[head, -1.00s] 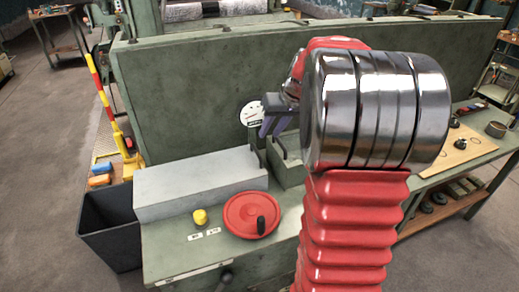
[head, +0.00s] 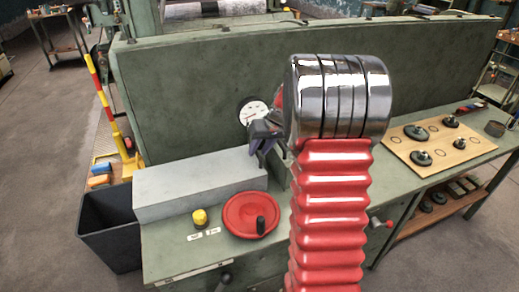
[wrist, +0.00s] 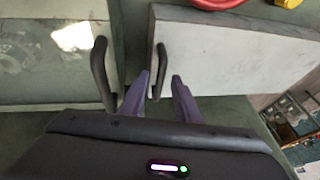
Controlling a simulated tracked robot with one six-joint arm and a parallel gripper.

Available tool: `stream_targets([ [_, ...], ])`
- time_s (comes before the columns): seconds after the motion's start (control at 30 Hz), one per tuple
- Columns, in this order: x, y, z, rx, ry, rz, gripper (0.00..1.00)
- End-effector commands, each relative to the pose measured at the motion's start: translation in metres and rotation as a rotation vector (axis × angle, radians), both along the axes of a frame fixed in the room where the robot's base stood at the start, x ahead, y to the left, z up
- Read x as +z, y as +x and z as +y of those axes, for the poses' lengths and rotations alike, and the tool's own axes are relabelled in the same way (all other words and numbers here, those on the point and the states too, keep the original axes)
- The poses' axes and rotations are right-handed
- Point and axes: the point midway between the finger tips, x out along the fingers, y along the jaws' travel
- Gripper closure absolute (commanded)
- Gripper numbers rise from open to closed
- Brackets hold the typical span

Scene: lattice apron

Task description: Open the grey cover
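The grey cover (head: 200,183) is a long light grey box lid, lying flat and closed on the green bench, left of centre in the head view. In the wrist view the cover (wrist: 230,60) is on the right, with a dark bar handle (wrist: 159,68) at its near end. My gripper (head: 262,135) is at the cover's right end. In the wrist view its two purple fingers (wrist: 158,80) are apart, with the handle's lower end appearing between them. I cannot tell whether they touch it.
A red handwheel (head: 250,215) and yellow button (head: 200,217) are in front of the cover. A round dial (head: 252,112) is on the green panel behind. A dark bin (head: 108,225) stands left.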

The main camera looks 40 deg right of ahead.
Motion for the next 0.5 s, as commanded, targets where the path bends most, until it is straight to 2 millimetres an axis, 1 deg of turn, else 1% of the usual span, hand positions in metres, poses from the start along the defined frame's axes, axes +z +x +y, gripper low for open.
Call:
stream_targets([
  [0.13,0.0003,0.0001,0.0002,0.000,0.000,0.000,0.71],
  [0.17,0.0003,0.0001,0.0003,0.001,0.000,0.000,0.72],
  [0.5,0.0004,0.0001,0.0005,0.001,0.000,0.000,0.96],
])
